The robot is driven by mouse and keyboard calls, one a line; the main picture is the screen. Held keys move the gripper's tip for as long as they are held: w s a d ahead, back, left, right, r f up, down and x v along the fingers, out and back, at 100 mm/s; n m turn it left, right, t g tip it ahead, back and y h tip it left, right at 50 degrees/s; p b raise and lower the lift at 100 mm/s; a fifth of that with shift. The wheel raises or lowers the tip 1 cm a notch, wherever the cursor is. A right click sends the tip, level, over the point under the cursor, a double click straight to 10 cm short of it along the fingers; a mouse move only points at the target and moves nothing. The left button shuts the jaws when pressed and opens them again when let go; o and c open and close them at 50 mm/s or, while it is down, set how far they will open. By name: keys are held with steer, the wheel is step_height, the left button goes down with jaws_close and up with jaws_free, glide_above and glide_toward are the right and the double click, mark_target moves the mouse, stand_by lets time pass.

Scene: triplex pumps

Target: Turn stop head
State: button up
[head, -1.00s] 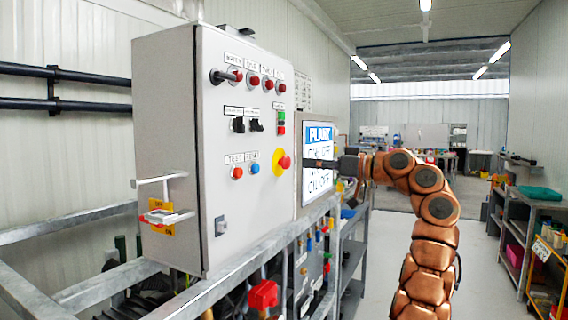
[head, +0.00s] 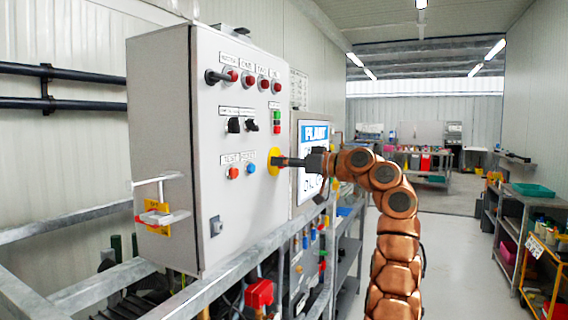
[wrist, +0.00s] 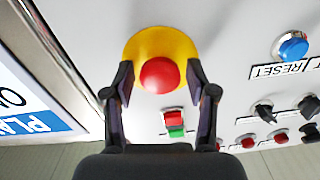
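The stop head is a red mushroom button (wrist: 160,75) on a yellow round base (wrist: 181,42), on the front of the grey control cabinet (head: 228,210). In the head view the yellow base (head: 273,153) shows, but my gripper covers the red head. My gripper (wrist: 160,78) is open, with one finger on each side of the red head in the wrist view. The fingertips lie over the yellow base's edge. I cannot tell whether the fingers touch the head.
A blue reset button (wrist: 293,46), black selector switches (wrist: 262,110) and a red and green button pair (wrist: 175,123) sit near the stop head. The plant display (head: 312,160) stands just right of the cabinet. A metal frame rail (head: 225,272) runs below.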

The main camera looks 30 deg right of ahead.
steer(key=c, duration=0.9)
steer(key=shift+m+b, duration=0.3)
steer(key=shift+b, duration=0.2)
steer(key=shift+r+m+b, duration=0.1)
steer(key=shift+m+b, duration=0.6)
steer(key=shift+m, duration=0.3)
steer(key=shift+m+p, duration=0.3)
steer(key=shift+m, duration=1)
steer(key=o, duration=1.2)
steer(key=shift+c, duration=0.2)
